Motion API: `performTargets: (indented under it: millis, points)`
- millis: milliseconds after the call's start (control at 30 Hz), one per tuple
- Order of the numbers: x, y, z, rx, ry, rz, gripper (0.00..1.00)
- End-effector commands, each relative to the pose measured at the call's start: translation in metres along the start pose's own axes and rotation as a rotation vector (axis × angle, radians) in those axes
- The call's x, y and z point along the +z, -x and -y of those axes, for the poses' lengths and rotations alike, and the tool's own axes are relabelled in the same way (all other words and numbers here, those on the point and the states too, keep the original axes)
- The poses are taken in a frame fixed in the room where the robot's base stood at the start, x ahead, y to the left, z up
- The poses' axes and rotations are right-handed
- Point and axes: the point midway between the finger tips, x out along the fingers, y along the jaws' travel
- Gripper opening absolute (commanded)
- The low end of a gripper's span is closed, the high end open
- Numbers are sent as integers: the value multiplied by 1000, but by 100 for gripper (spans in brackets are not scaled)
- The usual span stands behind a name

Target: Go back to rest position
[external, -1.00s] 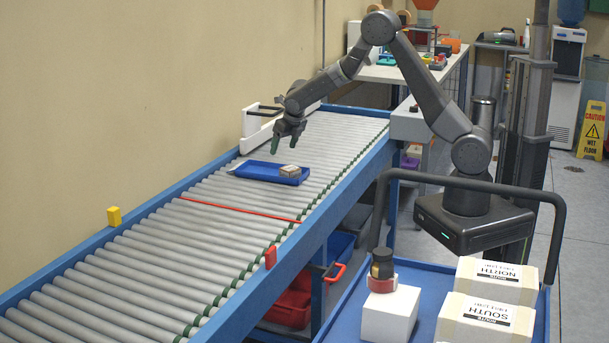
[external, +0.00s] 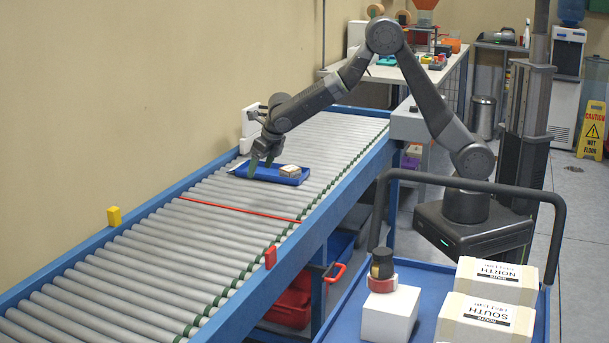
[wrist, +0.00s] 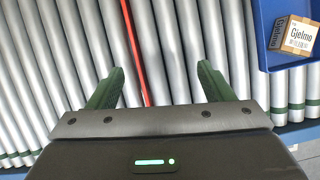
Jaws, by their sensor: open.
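My gripper (external: 262,163) is open and empty above the roller conveyor, at the left end of the blue tray in the external view. In the wrist view my gripper (wrist: 160,85) shows two green fingers spread apart over bare rollers. The blue tray (external: 262,171) lies on the rollers and holds a small cardboard box (external: 290,170). In the wrist view the tray (wrist: 264,45) is at the upper right, with the box (wrist: 292,35) labelled "Gielmo" inside it.
A red line (external: 240,208) crosses the conveyor (external: 165,250) in front of the tray. A yellow block (external: 114,216) and a red block (external: 271,257) sit on the rails. White boxes (external: 486,320) stand on a blue cart at the right. The near rollers are clear.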

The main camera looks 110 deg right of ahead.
Motion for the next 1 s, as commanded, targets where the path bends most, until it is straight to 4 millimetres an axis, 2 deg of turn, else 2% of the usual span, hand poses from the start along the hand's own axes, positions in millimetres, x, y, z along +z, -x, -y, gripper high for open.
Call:
performTargets:
  millis: [100,400,1000]
  points:
    - [-10,2,-23,11,28,0,74]
    - [-35,12,-77,36,89,0,74]
    - [-99,36,-176,87,213,4,74]
